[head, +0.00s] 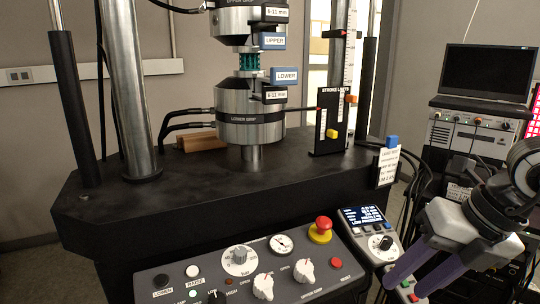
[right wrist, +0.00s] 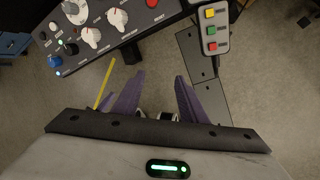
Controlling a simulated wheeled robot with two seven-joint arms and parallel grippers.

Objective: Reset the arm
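My right gripper (head: 405,288) is at the lower right of the head view, in front of the test machine's right side. Its two purple fingers are spread apart with nothing between them. In the right wrist view the open fingers (right wrist: 159,77) point toward the control panel, with bare floor showing between them. My left gripper is in neither view. A teal lattice specimen (head: 248,62) sits between the upper grip (head: 236,20) and the lower grip (head: 250,105) of the machine.
The control panel (head: 215,258) with knobs and a red emergency button (head: 320,229) lies left of my right gripper. A small handset with a screen (head: 365,218) is close to the fingers. A laptop (head: 485,72) stands on instruments at right.

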